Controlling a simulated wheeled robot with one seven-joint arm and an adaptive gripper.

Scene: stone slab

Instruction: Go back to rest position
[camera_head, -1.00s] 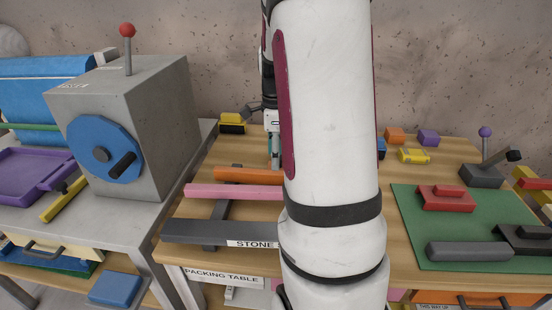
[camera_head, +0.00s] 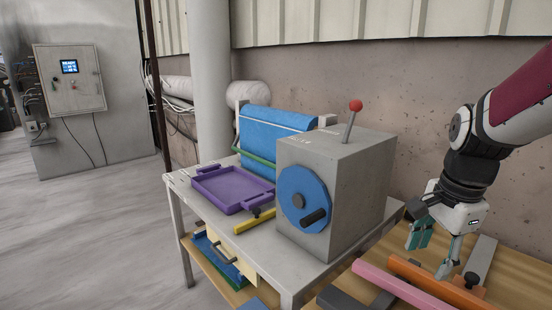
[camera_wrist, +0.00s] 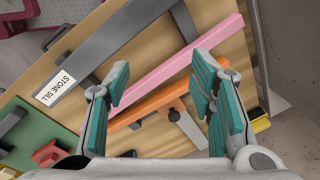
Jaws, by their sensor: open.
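My gripper (camera_head: 434,252) is at the right of the head view, above the wooden packing table (camera_head: 238,295). Its teal-padded fingers are spread apart with nothing between them. In the wrist view, my gripper (camera_wrist: 160,95) is open over a pink bar (camera_wrist: 175,65) and an orange bar (camera_wrist: 150,103). The same pink bar (camera_head: 395,287) and orange bar (camera_head: 425,279) lie below the fingers in the head view. I cannot tell the exact height of the fingers above the bars.
A grey box with a blue hand wheel (camera_head: 302,200) and red-knobbed lever stands on the grey table left of my gripper. A purple tray (camera_head: 232,188) and a yellow bar (camera_head: 253,221) lie beside it. Open floor (camera_head: 85,235) is at the left.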

